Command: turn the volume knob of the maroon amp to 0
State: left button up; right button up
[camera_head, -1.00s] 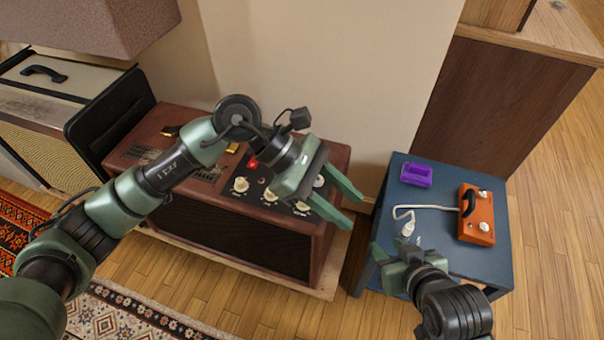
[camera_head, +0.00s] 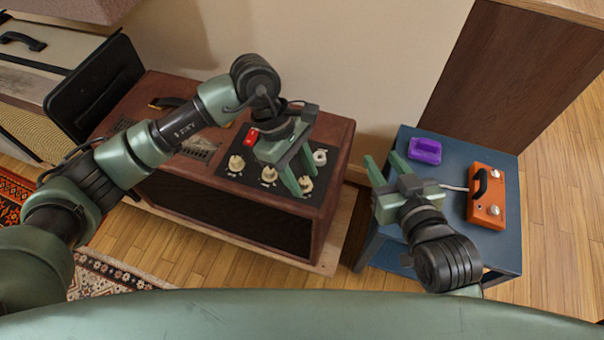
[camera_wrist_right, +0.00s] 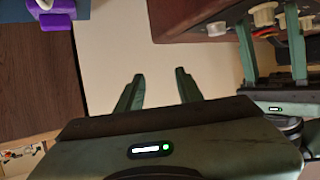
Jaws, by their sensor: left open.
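The maroon amp (camera_head: 225,230) stands against the wall, with a dark top panel holding several cream knobs and a red switch (camera_head: 251,137). The labels are too small to read, so I cannot tell which knob is volume. My left gripper (camera_head: 306,186) is open and points down at the panel's right part. Its fingers are on either side of a front-right knob (camera_head: 306,185); contact is unclear. In the right wrist view the left fingers (camera_wrist_right: 267,20) also straddle a knob (camera_wrist_right: 265,14). My right gripper (camera_head: 382,158) is open and empty beside the blue table.
The blue side table (camera_head: 450,250) right of the amp carries a purple box (camera_head: 424,151) and an orange pedal (camera_head: 487,197) with a cable. A dark wooden cabinet (camera_head: 500,80) stands behind. Another amp (camera_head: 30,120) is at far left.

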pick_arm(q)
grip_shut()
pick_arm(e)
jog(key=shift+w+r, duration=0.1)
